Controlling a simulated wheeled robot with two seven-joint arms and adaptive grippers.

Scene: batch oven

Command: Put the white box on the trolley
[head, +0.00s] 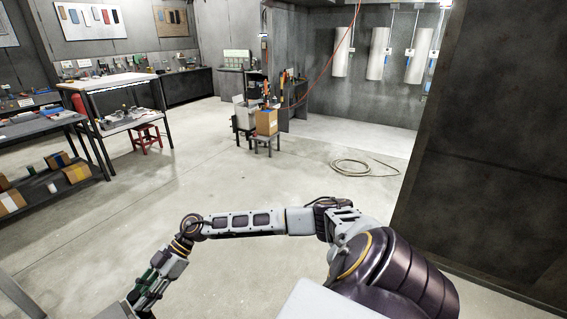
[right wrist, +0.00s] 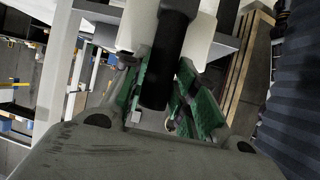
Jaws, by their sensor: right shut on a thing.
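My right arm reaches across the bottom of the head view to the left, with its gripper (head: 146,290) at the lower left, pointing down. In the right wrist view its green-padded fingers (right wrist: 172,105) are closed around a dark upright bar (right wrist: 170,55). A pale body, which looks like the white box (right wrist: 138,25), shows behind this bar. In the head view only a pale corner of the white box (head: 116,311) shows below the fingers; the rest is cut off. I cannot make out the trolley for certain. My left gripper is out of view.
A pale grey rail (head: 18,298) crosses the lower left corner. A dark shelf unit (head: 50,125) and a white-topped workbench (head: 110,80) stand at the left. A cardboard box (head: 266,122) sits on a stool. A coiled hose (head: 362,167) lies on the otherwise clear floor. A dark wall stands right.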

